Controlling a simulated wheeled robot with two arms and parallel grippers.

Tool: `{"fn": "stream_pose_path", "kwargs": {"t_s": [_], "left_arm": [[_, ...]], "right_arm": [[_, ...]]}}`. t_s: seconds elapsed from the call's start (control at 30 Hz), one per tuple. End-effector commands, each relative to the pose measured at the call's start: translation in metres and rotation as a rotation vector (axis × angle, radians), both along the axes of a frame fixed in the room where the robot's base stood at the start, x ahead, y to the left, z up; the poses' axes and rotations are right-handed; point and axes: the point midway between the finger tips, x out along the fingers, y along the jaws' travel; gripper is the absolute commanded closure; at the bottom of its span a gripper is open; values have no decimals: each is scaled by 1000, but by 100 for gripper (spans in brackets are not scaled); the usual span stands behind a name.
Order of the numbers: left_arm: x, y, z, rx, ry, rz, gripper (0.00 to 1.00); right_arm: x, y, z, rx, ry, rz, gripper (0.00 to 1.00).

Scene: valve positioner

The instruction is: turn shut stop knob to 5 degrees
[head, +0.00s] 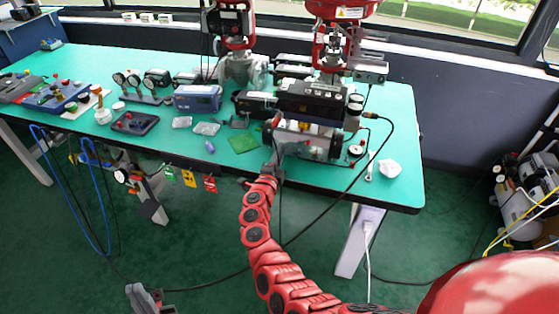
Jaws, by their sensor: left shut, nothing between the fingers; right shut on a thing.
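The valve positioner assembly (308,140) sits at the front edge of the green-topped bench, with a dark box-shaped unit (312,100) above and behind it. My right gripper (274,142) reaches up from below to the left end of the assembly. It is shut on a small part there, which the fingers hide. I cannot make out the shut stop knob or its scale at this size. My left gripper (146,298) is low at the bottom left, over the green floor, away from the bench. It is shut and empty.
The bench (402,108) also holds a blue box (198,98), gauges, a dark tray (135,123), a green board (243,144) and small bags. A black cable loops from the assembly over the front edge. Tags (189,179) hang below the edge. A compressor (520,200) stands at right.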

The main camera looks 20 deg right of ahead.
Motion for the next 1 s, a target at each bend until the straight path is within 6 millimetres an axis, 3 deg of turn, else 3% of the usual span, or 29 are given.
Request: {"fn": "stream_pose_path", "kwargs": {"t_s": [0.3, 0.87, 0.9, 1.0], "left_arm": [[0, 0, -18, 0, 0, 0, 100], [0, 0, -19, 0, 0, 0, 100], [0, 0, -19, 0, 0, 0, 100], [0, 0, -19, 0, 0, 0, 100]], "right_arm": [[0, 0, -2, 104, -68, 0, 100], [0, 0, -1, 124, -81, 1, 100], [0, 0, -1, 124, -81, 1, 67], [0, 0, -1, 124, -81, 1, 49]]}}
